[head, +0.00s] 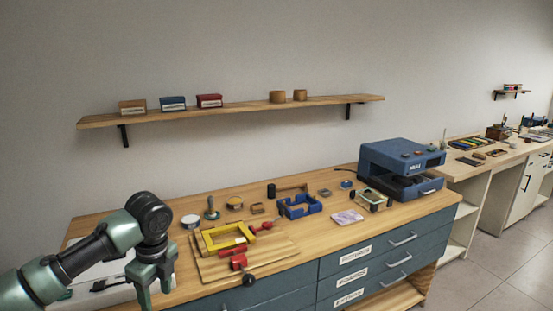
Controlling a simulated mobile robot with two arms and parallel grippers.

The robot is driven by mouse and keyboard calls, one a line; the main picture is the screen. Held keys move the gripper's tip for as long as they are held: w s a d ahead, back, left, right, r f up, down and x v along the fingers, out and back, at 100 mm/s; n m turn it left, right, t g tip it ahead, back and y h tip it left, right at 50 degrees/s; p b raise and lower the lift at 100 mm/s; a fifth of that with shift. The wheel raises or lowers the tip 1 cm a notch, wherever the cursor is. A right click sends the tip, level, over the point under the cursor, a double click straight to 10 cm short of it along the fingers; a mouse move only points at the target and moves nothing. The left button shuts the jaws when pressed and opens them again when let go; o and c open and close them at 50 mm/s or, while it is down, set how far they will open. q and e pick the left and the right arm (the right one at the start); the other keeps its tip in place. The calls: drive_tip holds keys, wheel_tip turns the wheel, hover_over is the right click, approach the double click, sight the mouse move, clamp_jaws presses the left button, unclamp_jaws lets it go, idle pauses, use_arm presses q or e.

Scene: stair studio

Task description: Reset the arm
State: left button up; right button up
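My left arm comes in from the lower left of the head view, over the left end of a wooden workbench (300,240). My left gripper (153,296) points down near the bench's front left corner. Its two fingers look spread apart, with nothing visible between them, though the tips run close to the lower edge of the picture. My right arm and gripper are not in the head view.
To the right of the gripper lie a wooden board (272,251), a yellow frame (218,240) and a blue frame clamp (300,207). A blue machine (390,165) stands at the bench's right end. A wall shelf (240,108) holds small boxes.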

use_arm(q)
drive_tip(key=w+d+f+n+t+h, duration=0.1)
drive_tip(key=d+f+n, duration=0.15)
drive_tip(key=f, duration=0.65)
drive_tip(key=w+d+f+n+t+h, duration=0.1)
drive_tip(key=f+n, duration=0.3)
drive_tip(key=f, duration=0.5)
drive_tip(key=s+f+n, duration=0.3)
drive_tip(key=s+f, duration=0.2)
drive_tip(key=f, duration=0.6)
drive_tip(key=s+f+n, duration=0.3)
drive_tip(key=s+f, duration=0.1)
drive_tip(key=f, duration=0.7)
drive_tip(key=s+f+n, duration=0.2)
drive_tip(key=s+f, duration=0.4)
drive_tip(key=s, duration=0.8)
drive_tip(key=s+f+n+g, duration=0.1)
drive_tip(key=s+f+n, duration=0.2)
drive_tip(key=s+f, duration=0.4)
drive_tip(key=s+f+n, duration=0.2)
drive_tip(key=s+f, duration=0.5)
drive_tip(key=s, duration=1.6)
drive_tip(key=shift+d+g, duration=0.3)
drive_tip(key=shift+d, duration=0.05)
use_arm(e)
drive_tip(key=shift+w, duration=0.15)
